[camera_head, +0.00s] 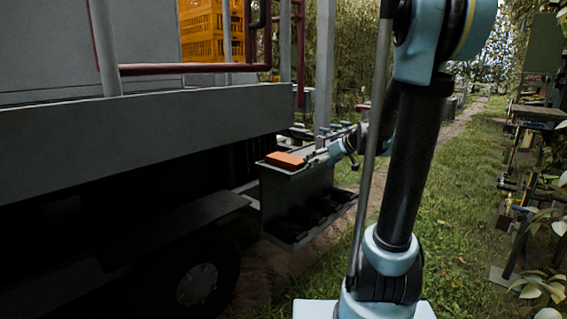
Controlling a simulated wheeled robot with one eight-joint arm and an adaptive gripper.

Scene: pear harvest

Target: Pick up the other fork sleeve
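My gripper (318,160) is small and distant in the head view, at the end of my light-blue and black arm. It is just right of an orange block (285,160) that lies on top of a grey metal cabinet (285,195) beside the truck. I cannot tell whether the gripper touches the block or whether its fingers are open. Several dark, long shapes (305,212) lie in the low tray of the cabinet; they are too dark to tell whether any is a fork sleeve. My arm's upright link covers part of the scene right of the cabinet.
A grey truck bed (150,125) with a dark red rail (190,68) and yellow crates (208,30) fills the left, above a wheel (198,285). Racks with tools (525,150) stand at the right. A grass strip (455,220) between them is open.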

